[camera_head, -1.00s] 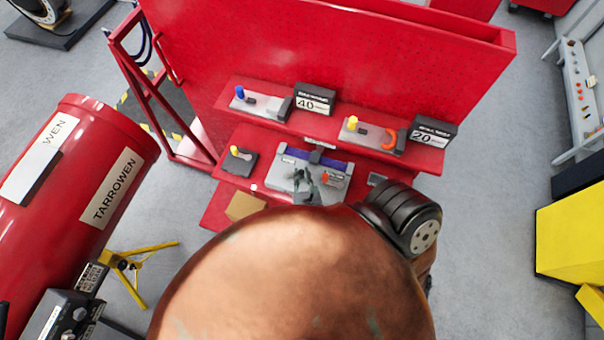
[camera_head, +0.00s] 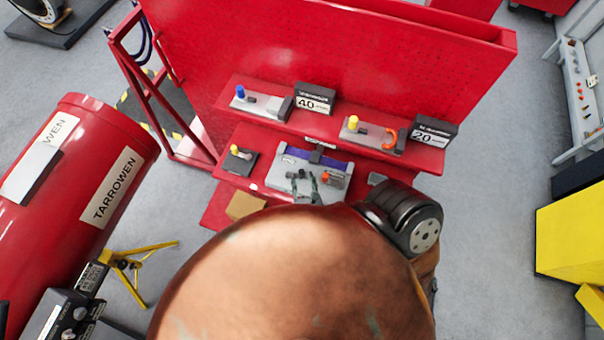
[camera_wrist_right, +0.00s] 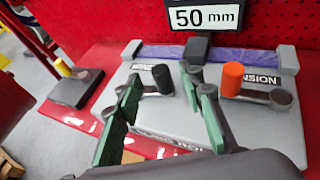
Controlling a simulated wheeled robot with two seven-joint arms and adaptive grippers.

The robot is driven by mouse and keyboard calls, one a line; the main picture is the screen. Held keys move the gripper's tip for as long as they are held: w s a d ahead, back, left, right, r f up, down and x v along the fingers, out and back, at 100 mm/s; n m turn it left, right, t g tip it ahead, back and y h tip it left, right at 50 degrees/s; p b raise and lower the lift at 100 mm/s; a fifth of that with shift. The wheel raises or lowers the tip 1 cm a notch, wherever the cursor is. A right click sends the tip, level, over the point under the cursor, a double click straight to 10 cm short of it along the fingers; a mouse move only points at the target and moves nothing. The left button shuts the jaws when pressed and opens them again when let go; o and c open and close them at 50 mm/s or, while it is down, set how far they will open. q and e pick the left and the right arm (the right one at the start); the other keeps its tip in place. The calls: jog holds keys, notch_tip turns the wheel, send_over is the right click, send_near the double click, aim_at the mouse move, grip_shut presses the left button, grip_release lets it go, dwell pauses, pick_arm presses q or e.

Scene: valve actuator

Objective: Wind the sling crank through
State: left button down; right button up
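A grey fixture (camera_wrist_right: 165,118) with a purple sling (camera_wrist_right: 220,61) across its back sits on the red bench. On it are a black-knobbed crank (camera_wrist_right: 162,79) and an orange-knobbed crank (camera_wrist_right: 232,79), whose label ends in "NSION". My right gripper (camera_wrist_right: 163,82) is open, its green-padded fingers either side of the black knob in the right wrist view. I cannot tell whether they touch it. In the head view my right gripper (camera_head: 303,182) is over the front of the fixture, and my arm hides the nearer part. My left gripper is not in view.
A yellow-knobbed block (camera_head: 238,160) and a cardboard-coloured box (camera_head: 245,206) are left of the fixture. A shelf (camera_head: 335,137) behind carries blue- and yellow-knobbed units with "40" and "20" signs. A red panel (camera_head: 300,60) closes the back.

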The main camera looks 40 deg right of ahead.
jog(key=v, duration=0.9)
